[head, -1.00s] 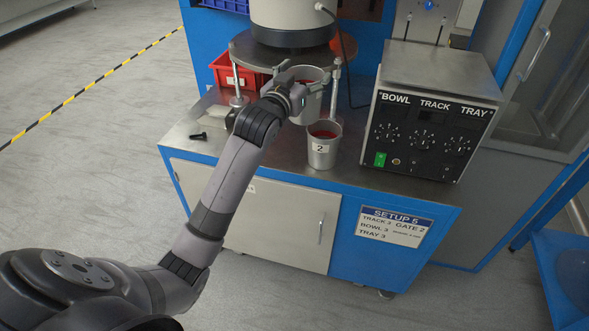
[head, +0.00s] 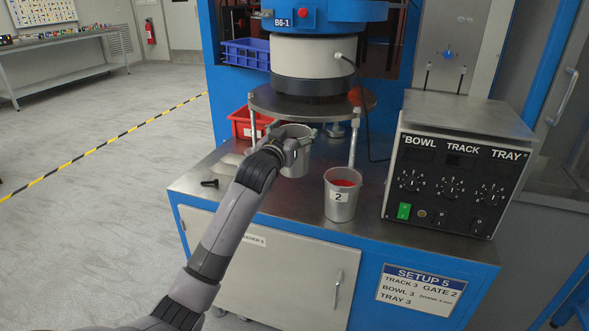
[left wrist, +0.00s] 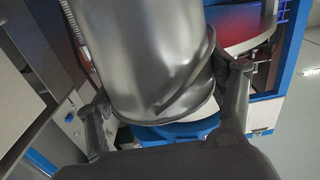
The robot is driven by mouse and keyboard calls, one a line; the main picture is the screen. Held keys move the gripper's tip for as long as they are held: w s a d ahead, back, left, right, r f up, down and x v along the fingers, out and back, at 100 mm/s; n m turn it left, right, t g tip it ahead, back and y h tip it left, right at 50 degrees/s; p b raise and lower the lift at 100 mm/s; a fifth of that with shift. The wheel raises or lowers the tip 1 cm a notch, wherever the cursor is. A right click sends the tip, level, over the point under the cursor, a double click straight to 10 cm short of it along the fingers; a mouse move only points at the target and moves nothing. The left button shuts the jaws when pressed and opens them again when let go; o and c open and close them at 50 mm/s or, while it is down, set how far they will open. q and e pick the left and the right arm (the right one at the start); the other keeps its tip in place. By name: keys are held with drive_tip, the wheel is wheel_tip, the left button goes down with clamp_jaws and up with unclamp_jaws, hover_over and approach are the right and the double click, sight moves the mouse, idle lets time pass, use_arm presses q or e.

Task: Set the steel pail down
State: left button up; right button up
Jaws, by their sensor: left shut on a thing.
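My left gripper (head: 290,146) is shut on a steel pail (head: 299,163), gripping it around its side. The pail looks about upright over the bench top, left of and behind a second pail. I cannot tell whether its base touches the bench. In the left wrist view the pail (left wrist: 150,55) fills the middle between the two fingers of the left gripper (left wrist: 165,108). The second steel pail (head: 340,208), labelled 2 and holding red pieces, stands upright on the steel bench top (head: 275,203). My right gripper is not in view.
A control box (head: 450,175) stands on the right of the bench. A round plate (head: 270,103) on posts is behind the held pail. A red bin (head: 243,124) and a small black part (head: 209,183) are to the left. Bare bench lies in front of the held pail.

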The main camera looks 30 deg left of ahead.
sight(300, 167)
use_arm(q)
wheel_tip(300, 167, down, 5)
drive_tip(key=shift+f+b, duration=0.1)
drive_tip(key=shift+b, duration=0.35)
wheel_tip(300, 167, down, 3)
drive_tip(key=shift+b, duration=0.45)
drive_tip(key=shift+f, duration=0.15)
drive_tip(key=o, duration=1.5)
drive_tip(key=shift+f, duration=0.25)
drive_tip(key=o, duration=0.4)
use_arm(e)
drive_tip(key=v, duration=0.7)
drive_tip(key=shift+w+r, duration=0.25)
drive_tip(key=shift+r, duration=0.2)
use_arm(q)
drive_tip(key=shift+o, duration=0.2)
drive_tip(key=shift+s, duration=0.1)
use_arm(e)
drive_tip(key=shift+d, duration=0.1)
